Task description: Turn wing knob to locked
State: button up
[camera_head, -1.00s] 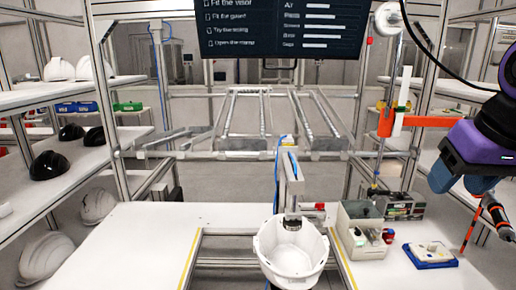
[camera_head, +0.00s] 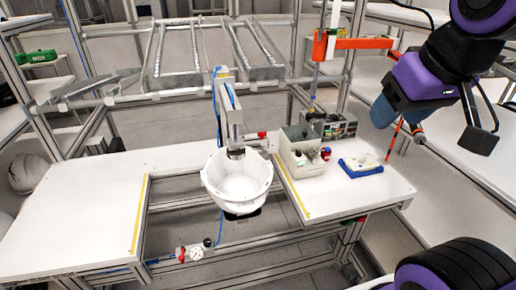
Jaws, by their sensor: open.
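A white helmet shell (camera_head: 238,182) sits open side up at the front of an upright grey fixture post (camera_head: 229,112). A small red knob (camera_head: 262,135) sticks out to the right of the post just above the shell. Another small red handle (camera_head: 181,254) shows low on the frame beside a gauge. I cannot tell which of these is the wing knob, nor its setting. My gripper (camera_head: 398,114), purple with blue fingers, is at the upper right, well away from both. It is open and empty, pointing down.
A grey bin (camera_head: 303,152) with small parts and a blue-edged tray (camera_head: 361,166) stand on the right of the white bench (camera_head: 72,212). An orange bar (camera_head: 366,43) crosses near my arm. The gauge (camera_head: 196,253) hangs below the bench. The bench's left side is clear.

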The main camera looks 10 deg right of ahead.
aim_at(262, 134)
jog(key=i+j+z, duration=0.15)
jog(key=j, duration=0.4)
jog(key=i+j+z, duration=0.2)
jog(key=j, duration=0.35)
jog(key=j+z, duration=0.15)
jog(key=j, duration=0.4)
jog(key=k, duration=0.05)
